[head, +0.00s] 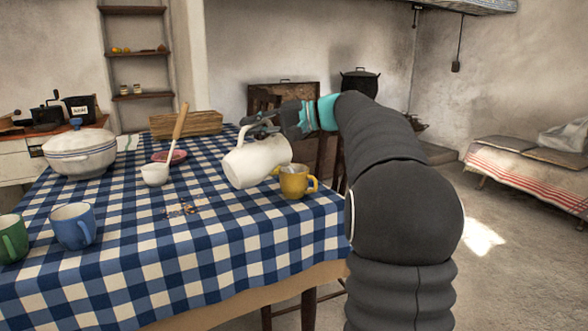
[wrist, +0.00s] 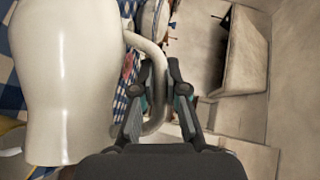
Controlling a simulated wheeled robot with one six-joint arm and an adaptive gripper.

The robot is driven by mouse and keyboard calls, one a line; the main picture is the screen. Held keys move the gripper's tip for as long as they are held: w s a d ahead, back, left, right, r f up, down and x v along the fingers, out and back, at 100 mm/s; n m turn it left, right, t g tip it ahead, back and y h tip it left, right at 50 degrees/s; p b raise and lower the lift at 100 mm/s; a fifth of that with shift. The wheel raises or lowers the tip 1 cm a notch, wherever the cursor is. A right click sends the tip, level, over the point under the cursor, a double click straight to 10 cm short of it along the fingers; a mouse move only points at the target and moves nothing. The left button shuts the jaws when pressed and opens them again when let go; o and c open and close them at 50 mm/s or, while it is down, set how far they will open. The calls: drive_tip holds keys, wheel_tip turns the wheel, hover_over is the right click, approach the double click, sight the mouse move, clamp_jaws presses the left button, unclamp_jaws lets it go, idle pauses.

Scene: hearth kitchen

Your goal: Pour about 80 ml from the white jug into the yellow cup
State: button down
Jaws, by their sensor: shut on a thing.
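The white jug (head: 254,163) is held in the air over the table, tilted, beside and slightly above the yellow cup. My gripper (head: 268,124) is shut on the jug's handle (wrist: 158,50). In the wrist view the white body of the jug (wrist: 70,80) fills the left side. The yellow cup (head: 296,182) stands upright on the checked cloth near the table's right edge, its handle to the right. A small yellowish patch shows between jug and cup; I cannot tell whether it is liquid. The inside and fill level of the cup are hidden.
The table has a blue-and-white checked cloth (head: 140,250). A blue mug (head: 73,227) and a green mug (head: 12,240) stand front left. The front middle is clear.

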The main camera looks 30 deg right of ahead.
sight(237, 150)
drive_tip(key=shift+w+d+r+m+y+p, duration=0.15)
drive_tip(key=shift+d+r+m+y+p, duration=0.2)
drive_tip(key=shift+d+p, duration=0.3)
idle(1.1)
drive_tip(key=shift+n+h, duration=0.85)
drive_tip(key=a+b, duration=0.1)
drive_tip(key=a+f+b, duration=0.1)
drive_tip(key=s+a+f+b, duration=0.1)
drive_tip(key=b, duration=0.1)
drive_tip(key=shift+a+f, duration=0.25)
drive_tip(key=shift+a, duration=0.15)
drive_tip(key=shift+w+f, duration=0.1)
drive_tip(key=shift+a+f+n+g+h+b, duration=0.15)
drive_tip(key=shift+a+f+n+h+b, duration=0.15)
drive_tip(key=shift+a+f+h+b, duration=0.2)
drive_tip(key=shift+a+f+n+g+h+b, duration=0.15)
drive_tip(key=shift+a+f+n+h+b, duration=0.15)
drive_tip(key=shift+f+h+b, duration=0.25)
drive_tip(key=shift+s+a, duration=0.1)
drive_tip(key=shift+s, duration=0.1)
drive_tip(key=shift+a, duration=0.15)
